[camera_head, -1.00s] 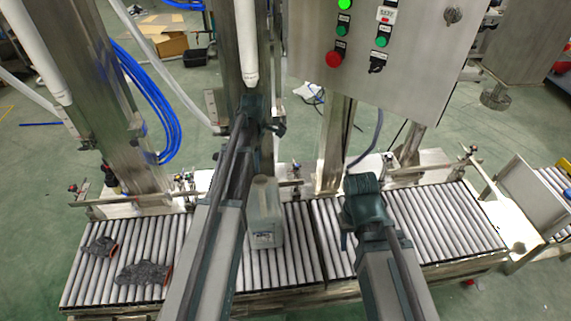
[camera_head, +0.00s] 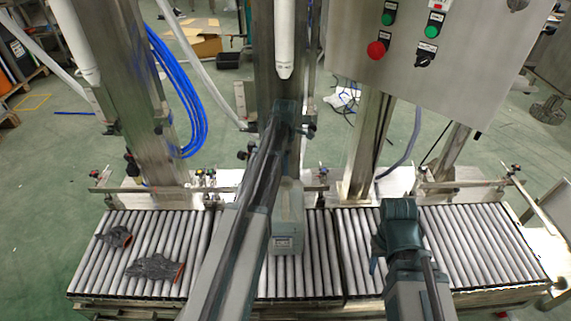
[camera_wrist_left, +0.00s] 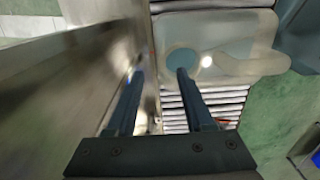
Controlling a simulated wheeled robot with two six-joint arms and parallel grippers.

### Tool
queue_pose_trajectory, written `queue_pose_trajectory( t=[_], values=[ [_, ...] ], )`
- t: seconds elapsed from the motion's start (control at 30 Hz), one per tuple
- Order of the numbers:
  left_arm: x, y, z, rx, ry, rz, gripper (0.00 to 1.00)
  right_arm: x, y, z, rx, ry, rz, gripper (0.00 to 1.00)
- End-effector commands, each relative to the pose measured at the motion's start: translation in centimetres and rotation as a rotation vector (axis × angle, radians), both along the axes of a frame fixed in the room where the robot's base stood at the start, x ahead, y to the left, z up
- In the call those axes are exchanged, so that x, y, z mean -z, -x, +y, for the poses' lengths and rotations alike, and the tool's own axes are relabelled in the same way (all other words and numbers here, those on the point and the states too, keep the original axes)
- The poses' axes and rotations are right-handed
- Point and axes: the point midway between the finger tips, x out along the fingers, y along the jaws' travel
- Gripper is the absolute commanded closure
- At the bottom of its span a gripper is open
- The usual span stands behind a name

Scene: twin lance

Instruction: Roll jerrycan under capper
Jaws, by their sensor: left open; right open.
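The pale translucent jerrycan (camera_head: 287,222) stands upright on the roller conveyor (camera_head: 330,262), partly hidden behind my left arm. My left gripper (camera_head: 290,128) is raised by the steel column, above and behind the jerrycan. In the left wrist view my open left gripper (camera_wrist_left: 160,75) shows two dark fingers apart, with the jerrycan (camera_wrist_left: 240,35) and its round neck opening beyond them. A white cylinder (camera_head: 285,45), which may be the capper, hangs above on the column. My right gripper (camera_head: 382,262) is over the rollers to the right of the jerrycan, apart from it; its fingers are barely visible.
Two dark gloves (camera_head: 155,267) lie on the left rollers. A guide rail (camera_head: 450,185) runs along the back of the conveyor. A control box (camera_head: 440,50) hangs at upper right. Blue hoses (camera_head: 185,95) hang at left. Rollers on the right are clear.

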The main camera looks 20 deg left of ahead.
Motion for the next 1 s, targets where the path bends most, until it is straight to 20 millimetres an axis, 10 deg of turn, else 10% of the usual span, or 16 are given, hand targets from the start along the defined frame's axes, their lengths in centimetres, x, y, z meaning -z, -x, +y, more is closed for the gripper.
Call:
queue_pose_trajectory(
  t=[0.6, 1.0],
  values=[
    [9.0, 0.0, 0.0, 0.001, 0.000, 0.000, 0.47, 9.0, 0.0, -0.1, -0.002, 0.005, -0.001, 0.50],
    [9.9, 0.0, 0.0, 0.001, 0.000, 0.000, 0.47, 9.9, -0.1, -0.2, -0.003, 0.008, -0.003, 0.50]
  ],
)
